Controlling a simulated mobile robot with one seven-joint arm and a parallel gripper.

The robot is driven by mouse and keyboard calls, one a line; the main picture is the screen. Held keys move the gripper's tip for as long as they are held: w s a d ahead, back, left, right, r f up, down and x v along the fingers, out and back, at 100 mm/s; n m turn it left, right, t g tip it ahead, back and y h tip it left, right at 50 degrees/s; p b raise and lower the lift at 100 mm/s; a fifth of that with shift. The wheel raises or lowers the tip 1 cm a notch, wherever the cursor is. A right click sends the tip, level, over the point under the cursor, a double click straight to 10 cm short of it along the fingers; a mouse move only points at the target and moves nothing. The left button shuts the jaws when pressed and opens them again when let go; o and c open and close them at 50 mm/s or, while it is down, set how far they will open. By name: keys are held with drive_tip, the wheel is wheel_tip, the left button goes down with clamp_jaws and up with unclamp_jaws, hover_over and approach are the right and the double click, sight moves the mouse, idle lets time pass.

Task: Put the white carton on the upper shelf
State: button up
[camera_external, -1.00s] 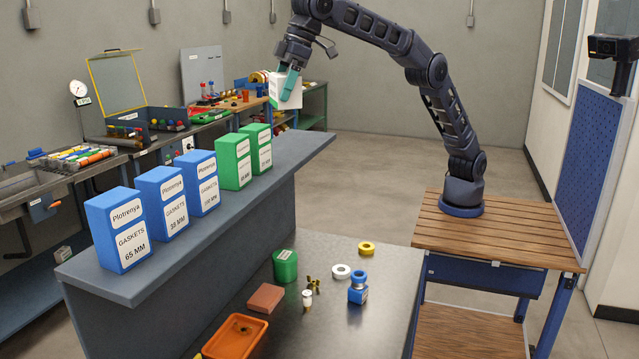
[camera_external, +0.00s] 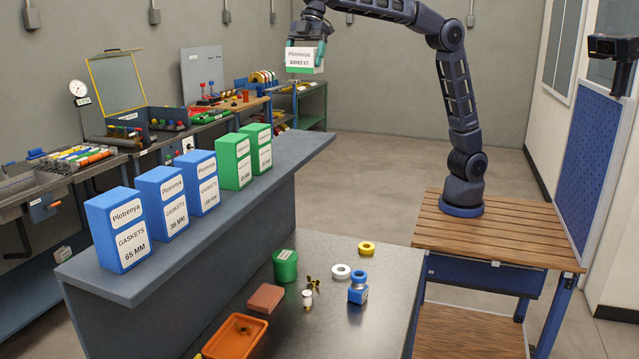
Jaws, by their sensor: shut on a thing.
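The white carton (camera_external: 300,60) has a green lower band and a printed label facing the camera. My gripper (camera_external: 305,47) is shut on it, with teal fingers at its sides, and holds it in the air near the top of the view. The upper shelf (camera_external: 285,163) is the long grey ledge above the dark bench. The carton appears above and beyond the shelf's far right end, clear of its surface. Several blue gasket boxes (camera_external: 117,230) and two green boxes (camera_external: 231,161) stand in a row on the shelf.
The shelf's far right end, past the green boxes, is bare. On the lower bench (camera_external: 340,320) are an orange tray (camera_external: 235,337), a red-brown block (camera_external: 265,298), a green canister (camera_external: 285,265), a blue-capped jar (camera_external: 358,287) and rings (camera_external: 366,248).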

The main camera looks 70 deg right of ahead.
drive_tip(key=shift+d, duration=0.25)
wheel_tip(320, 180, down, 20)
drive_tip(key=shift+r, duration=0.1)
idle(0.5)
drive_tip(key=o, duration=0.9)
drive_tip(key=shift+f, duration=0.2)
drive_tip(key=w+v, duration=0.1)
drive_tip(key=v, duration=1.1)
drive_tip(key=shift+s+r, duration=0.15)
drive_tip(key=shift+s, duration=0.25)
